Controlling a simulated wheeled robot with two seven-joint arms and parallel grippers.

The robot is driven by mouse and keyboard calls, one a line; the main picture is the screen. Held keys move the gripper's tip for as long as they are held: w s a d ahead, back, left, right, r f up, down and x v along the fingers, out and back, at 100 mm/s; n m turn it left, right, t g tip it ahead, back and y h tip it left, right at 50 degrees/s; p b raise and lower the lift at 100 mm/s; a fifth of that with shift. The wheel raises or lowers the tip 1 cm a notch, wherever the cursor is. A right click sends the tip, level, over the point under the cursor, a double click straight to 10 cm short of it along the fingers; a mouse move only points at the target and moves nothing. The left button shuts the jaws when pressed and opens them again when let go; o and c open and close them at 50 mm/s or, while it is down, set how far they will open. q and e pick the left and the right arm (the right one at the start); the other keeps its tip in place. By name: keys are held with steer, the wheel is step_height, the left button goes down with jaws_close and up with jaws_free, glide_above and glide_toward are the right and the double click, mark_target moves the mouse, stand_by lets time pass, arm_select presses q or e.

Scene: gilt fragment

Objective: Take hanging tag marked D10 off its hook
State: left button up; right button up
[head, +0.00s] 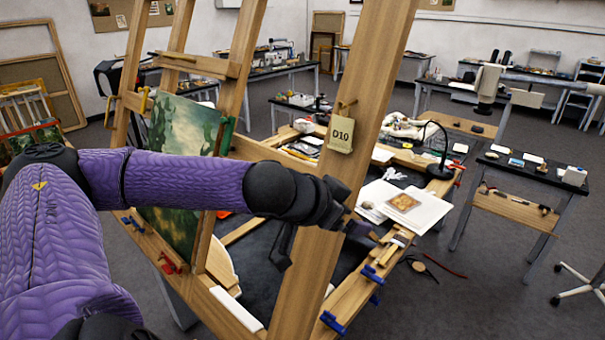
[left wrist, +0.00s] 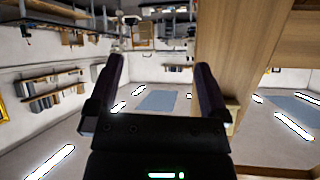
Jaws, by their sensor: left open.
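The tag marked D10 (head: 341,134) is a small cream card. It hangs from a wooden peg hook (head: 346,106) on the face of a tall wooden easel post (head: 372,60). My left gripper (head: 325,245) is below the tag in the head view, overlapping the post, open and apart from the tag. In the left wrist view its two dark fingers (left wrist: 161,88) stand apart with nothing between them. The post (left wrist: 235,50) rises beside and behind the right finger there. A pale yellowish piece shows by that finger, but I cannot tell if it is the tag. My right gripper is not seen.
A green landscape painting (head: 185,125) stands in the easel frame behind my arm. A table behind the post holds a black lamp (head: 437,150) and white sheets (head: 425,210). Blue clamps (head: 372,275) grip its edge.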

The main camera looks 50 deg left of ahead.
mark_target(341, 129)
arm_select(q)
steer(key=s+a+r+n+t+y, duration=0.1)
steer(key=a+r+n, duration=0.1)
steer(key=a+r, duration=0.35)
steer(key=s+a+r+n+t+y, duration=0.1)
steer(key=a+r+n+t, duration=0.1)
steer(key=r, duration=0.6)
steer(key=x, duration=0.2)
steer(key=p+x, duration=0.1)
steer(key=x, duration=0.1)
steer(key=p+x, duration=0.1)
steer(key=x, duration=0.2)
steer(key=shift+a+f, duration=0.25)
steer(key=shift+f, duration=0.05)
steer(key=shift+w+a+f+y+b, duration=0.2)
steer(key=shift+w+f+y+b, duration=0.1)
steer(key=shift+w, duration=0.25)
steer(key=shift+w+f, duration=0.15)
steer(key=shift+w, duration=0.5)
steer(key=shift+d, duration=0.1)
steer(key=c, duration=1.2)
steer(key=shift+w+r+p, duration=0.1)
steer(key=shift+r+p, duration=0.95)
steer(key=shift+r, duration=0.35)
